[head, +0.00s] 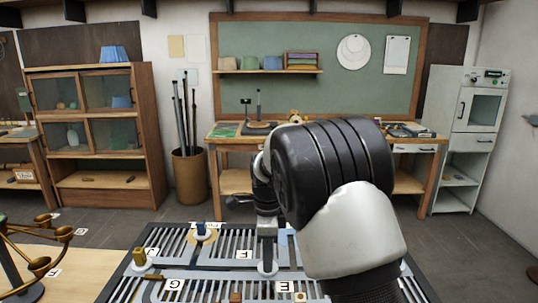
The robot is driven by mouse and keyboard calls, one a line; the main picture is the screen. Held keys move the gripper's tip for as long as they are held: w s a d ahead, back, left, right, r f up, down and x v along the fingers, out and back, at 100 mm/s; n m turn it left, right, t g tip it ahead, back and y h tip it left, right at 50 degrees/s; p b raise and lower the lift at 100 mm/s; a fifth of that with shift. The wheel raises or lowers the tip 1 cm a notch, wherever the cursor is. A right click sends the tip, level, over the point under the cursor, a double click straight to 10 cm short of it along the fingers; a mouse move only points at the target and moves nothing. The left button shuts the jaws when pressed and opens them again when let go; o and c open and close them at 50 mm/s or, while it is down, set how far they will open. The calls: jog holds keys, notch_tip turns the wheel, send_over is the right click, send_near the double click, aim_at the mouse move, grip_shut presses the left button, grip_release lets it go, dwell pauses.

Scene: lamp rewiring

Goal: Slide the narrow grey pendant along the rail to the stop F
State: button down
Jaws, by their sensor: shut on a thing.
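My gripper (267,222) points down over a dark board with grey slats (212,259). It is shut on a narrow grey upright piece (267,249), which looks like the narrow grey pendant. The pendant's round pale base (267,268) rests at the board. A white label F (243,254) lies on the board just left of the pendant. A label E (285,287) lies in front, a little to the right. My arm hides the board's right part and some of the gripper.
A label G (173,285) lies near the front. A brass branched lamp (42,262) stands on the wooden surface at left. A workbench (225,140) stands behind.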

jog(key=shift+a+p, duration=1.15)
jog(key=shift+a, duration=2.35)
jog(key=c, duration=1.5)
grip_release()
notch_tip(320, 180, up, 18)
jog(key=shift+f+p, duration=0.25)
jog(key=shift+p, duration=0.1)
